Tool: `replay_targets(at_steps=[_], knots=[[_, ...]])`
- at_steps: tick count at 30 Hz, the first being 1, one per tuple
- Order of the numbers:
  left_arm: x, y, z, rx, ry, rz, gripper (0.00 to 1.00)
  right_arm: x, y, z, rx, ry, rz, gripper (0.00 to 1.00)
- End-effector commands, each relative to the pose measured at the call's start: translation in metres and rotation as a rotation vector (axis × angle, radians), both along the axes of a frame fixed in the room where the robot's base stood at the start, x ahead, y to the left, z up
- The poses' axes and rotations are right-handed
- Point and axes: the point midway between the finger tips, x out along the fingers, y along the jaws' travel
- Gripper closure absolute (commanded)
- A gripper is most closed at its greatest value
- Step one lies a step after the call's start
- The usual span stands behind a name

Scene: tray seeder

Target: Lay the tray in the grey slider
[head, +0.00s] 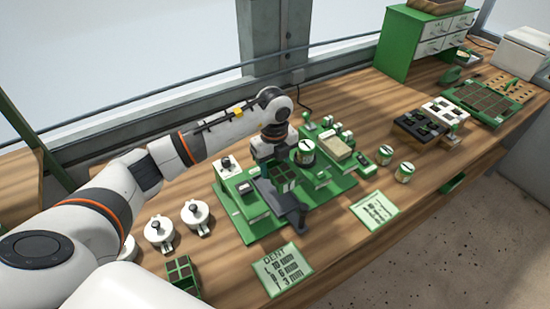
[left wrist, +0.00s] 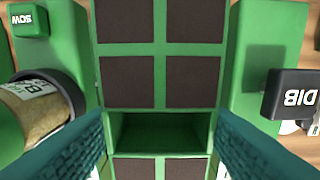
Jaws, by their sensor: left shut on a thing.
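A green tray with dark brown cells (head: 283,177) is under my left gripper (head: 277,160), over the green seeder. In the left wrist view the tray (left wrist: 160,49) runs up the middle, and one recess between its cells shows bare green. The teal fingers of my left gripper (left wrist: 160,138) stand on either side, shut on the tray. My right gripper is out of view.
The seeder's green base (head: 250,229) surrounds the slider. A jar (head: 304,152) stands close right of the gripper; a black DIB block (left wrist: 290,95) is right in the wrist view.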

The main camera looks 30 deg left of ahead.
Motion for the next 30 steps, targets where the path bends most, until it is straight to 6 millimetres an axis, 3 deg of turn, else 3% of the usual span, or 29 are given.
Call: replay_targets(at_steps=[4,17,30], knots=[[0.000,0.000,-0.020,0.000,0.001,0.001,0.74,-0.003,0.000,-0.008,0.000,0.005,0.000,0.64],[0.000,0.000,-0.038,0.000,0.000,0.000,0.74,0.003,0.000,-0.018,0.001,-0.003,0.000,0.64],[0.000,0.000,-0.072,0.000,0.000,0.000,0.74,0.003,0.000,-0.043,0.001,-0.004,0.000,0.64]])
